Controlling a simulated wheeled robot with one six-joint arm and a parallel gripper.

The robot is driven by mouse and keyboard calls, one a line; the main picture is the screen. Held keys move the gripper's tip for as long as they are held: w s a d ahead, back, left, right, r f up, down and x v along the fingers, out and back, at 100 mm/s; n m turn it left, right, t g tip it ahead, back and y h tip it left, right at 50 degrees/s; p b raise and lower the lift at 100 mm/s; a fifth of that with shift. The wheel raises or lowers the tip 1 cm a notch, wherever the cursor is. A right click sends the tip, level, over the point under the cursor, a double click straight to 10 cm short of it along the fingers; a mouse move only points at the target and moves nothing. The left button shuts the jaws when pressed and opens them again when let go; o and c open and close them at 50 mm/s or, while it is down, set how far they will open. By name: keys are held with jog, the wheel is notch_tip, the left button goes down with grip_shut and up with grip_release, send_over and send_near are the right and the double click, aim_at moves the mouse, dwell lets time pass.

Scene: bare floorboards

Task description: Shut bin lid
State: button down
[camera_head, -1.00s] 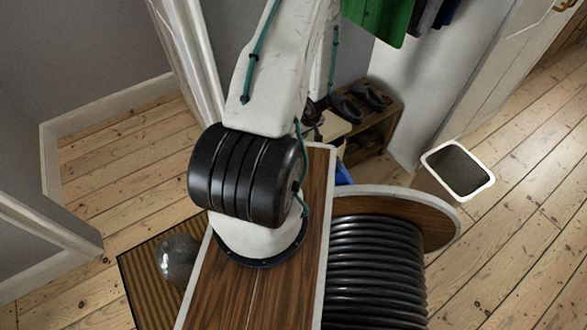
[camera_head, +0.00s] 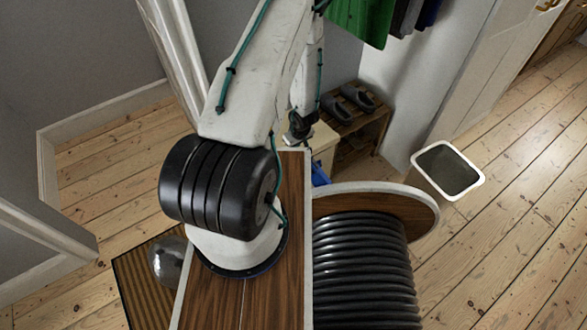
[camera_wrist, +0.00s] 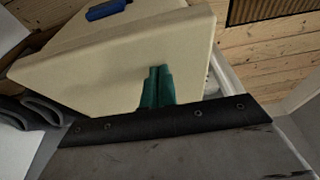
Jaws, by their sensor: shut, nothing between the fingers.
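A cream box-like thing (camera_wrist: 100,65), likely the bin, fills the upper left of the wrist view, with a blue piece (camera_wrist: 107,9) on its far part. Its cream side also shows in the head view (camera_head: 323,143), partly hidden behind my deck and arm, with a blue part (camera_head: 319,175) below. I cannot tell the lid clearly from the body or how far open it stands. My gripper (camera_wrist: 157,88) has green fingers closed together and empty, in front of the broad cream face. Whether they touch it I cannot tell.
A white-rimmed open container (camera_head: 477,180) stands on the floor at the right. A wooden shoe rack (camera_head: 372,131) with grey slippers is behind the cream thing. Clothes (camera_head: 362,20) hang above it. A striped mat (camera_head: 135,285) lies at lower left.

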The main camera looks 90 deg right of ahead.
jog(key=shift+w+d+v, duration=0.15)
jog(key=shift+d+v, duration=0.05)
jog(key=shift+v, duration=0.8)
jog(key=shift+w+d+v, duration=0.1)
jog(key=shift+d+v, duration=0.1)
jog(key=shift+v, duration=0.8)
jog(key=shift+w+d+v, duration=0.15)
jog(key=shift+v, duration=0.8)
jog(key=shift+r, duration=0.15)
